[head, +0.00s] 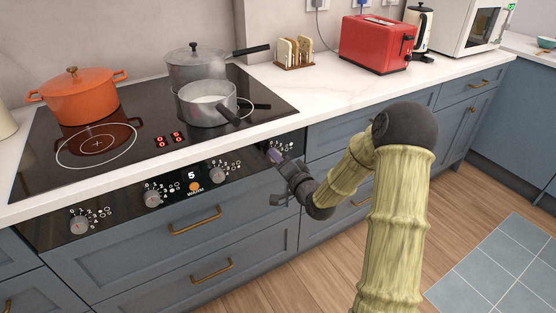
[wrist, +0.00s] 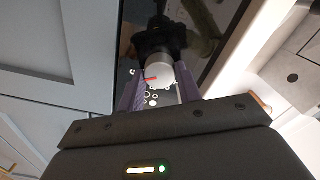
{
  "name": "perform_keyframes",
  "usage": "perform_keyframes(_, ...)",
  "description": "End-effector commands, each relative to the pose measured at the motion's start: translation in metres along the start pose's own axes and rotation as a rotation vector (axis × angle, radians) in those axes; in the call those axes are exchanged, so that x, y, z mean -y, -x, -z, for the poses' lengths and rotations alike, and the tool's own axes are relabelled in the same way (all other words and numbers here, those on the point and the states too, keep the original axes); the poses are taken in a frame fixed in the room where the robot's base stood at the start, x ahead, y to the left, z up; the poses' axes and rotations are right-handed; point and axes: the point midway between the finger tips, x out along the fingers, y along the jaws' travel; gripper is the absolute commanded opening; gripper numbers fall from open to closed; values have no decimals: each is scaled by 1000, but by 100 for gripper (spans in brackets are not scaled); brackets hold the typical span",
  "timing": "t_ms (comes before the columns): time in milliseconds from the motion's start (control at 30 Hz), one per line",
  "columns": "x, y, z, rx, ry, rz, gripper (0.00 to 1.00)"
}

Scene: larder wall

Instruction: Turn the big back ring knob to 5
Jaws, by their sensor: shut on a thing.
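A row of control knobs runs along the black front panel (head: 120,208) of the hob. The left knob (head: 79,225), the second knob (head: 152,199) and the third knob (head: 217,175) are free. My gripper (head: 276,156) is at the right end of the panel, its purple fingers shut on the rightmost knob. In the wrist view this pale round knob (wrist: 160,76) sits between the fingers, its red pointer mark toward the left. The numbers around it are partly hidden and too small to read. A panel display (head: 191,175) shows 5. Small red digits (head: 170,139) glow on the hob.
An orange casserole (head: 76,96), a grey lidded pan (head: 194,68) and a smaller saucepan (head: 206,103) stand on the hob. Drawers with brass handles (head: 195,221) are below the panel. A toast rack (head: 294,53) and red toaster (head: 377,42) stand on the counter.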

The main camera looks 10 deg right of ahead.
Motion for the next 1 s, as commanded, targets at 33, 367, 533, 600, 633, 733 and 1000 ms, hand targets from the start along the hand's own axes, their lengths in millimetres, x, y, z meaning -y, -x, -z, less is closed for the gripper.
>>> perform_keyframes(33,-2,1,-2,5,-3,-5,12)
perform_keyframes(367,-1,0,-1,2,-1,-2,56)
perform_keyframes(533,0,2,0,1,0,-2,56)
perform_keyframes(600,-1,5,0,0,0,-2,56)
perform_keyframes(633,-1,8,0,1,0,-3,56)
perform_keyframes(733,-1,20,0,2,0,-4,56)
perform_keyframes(1000,-1,71,0,1,-1,-5,56)
